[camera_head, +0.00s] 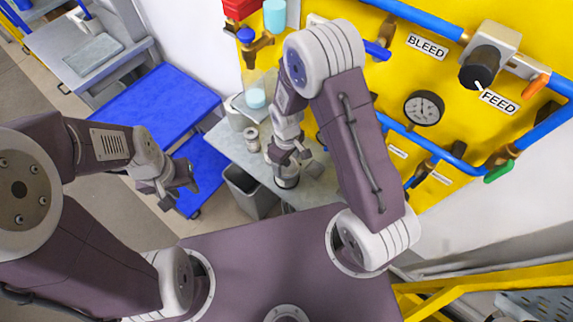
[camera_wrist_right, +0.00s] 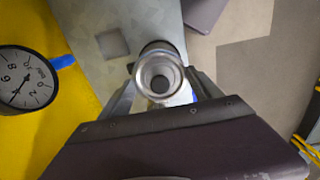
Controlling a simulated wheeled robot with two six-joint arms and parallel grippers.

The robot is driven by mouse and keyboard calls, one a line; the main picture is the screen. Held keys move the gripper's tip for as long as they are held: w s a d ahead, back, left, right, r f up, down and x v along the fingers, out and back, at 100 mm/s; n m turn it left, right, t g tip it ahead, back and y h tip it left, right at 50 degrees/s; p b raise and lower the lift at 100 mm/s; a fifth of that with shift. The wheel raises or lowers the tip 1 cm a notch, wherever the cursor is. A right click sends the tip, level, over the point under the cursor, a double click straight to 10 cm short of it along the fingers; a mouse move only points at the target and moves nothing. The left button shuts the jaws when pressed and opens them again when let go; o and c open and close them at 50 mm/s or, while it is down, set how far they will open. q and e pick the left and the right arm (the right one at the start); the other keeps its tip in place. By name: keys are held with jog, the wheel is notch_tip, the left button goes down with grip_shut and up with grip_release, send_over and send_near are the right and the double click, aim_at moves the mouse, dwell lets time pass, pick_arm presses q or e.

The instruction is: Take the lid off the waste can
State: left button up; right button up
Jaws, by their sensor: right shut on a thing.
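A small round metal can (camera_head: 287,180), which I take for the waste can, stands on the grey bench beneath my right gripper (camera_head: 291,160). In the right wrist view, a shiny round metal top with a dark middle, its lid (camera_wrist_right: 160,72), sits between the fingers of my right gripper (camera_wrist_right: 160,90). The right gripper is shut on it. The can's body is mostly hidden below. Whether the lid is still seated on the can cannot be told. My left gripper (camera_head: 178,186) hangs in free air at the left, away from the can; its jaw opening is unclear.
Another small can (camera_head: 251,138) stands on the bench (camera_head: 232,147). A grey open bin (camera_head: 248,192) is on the floor before it. A yellow panel (camera_head: 450,70) with blue pipes and a gauge (camera_head: 424,108) rises at the right. Blue platforms (camera_head: 150,110) lie left.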

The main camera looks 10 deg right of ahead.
jog(key=shift+r, duration=0.1)
jog(key=shift+w+r, duration=0.1)
jog(key=shift+r, duration=0.2)
notch_tip(320, 180, up, 3)
jog(key=shift+f+b, duration=0.15)
jog(key=shift+b, duration=0.35)
jog(key=s+d+r+b, duration=0.1)
jog(key=s+d+r, duration=0.3)
jog(key=s+r, duration=0.3)
jog(key=s, duration=0.4)
jog(key=shift+r, duration=0.25)
jog(key=shift+s, duration=0.1)
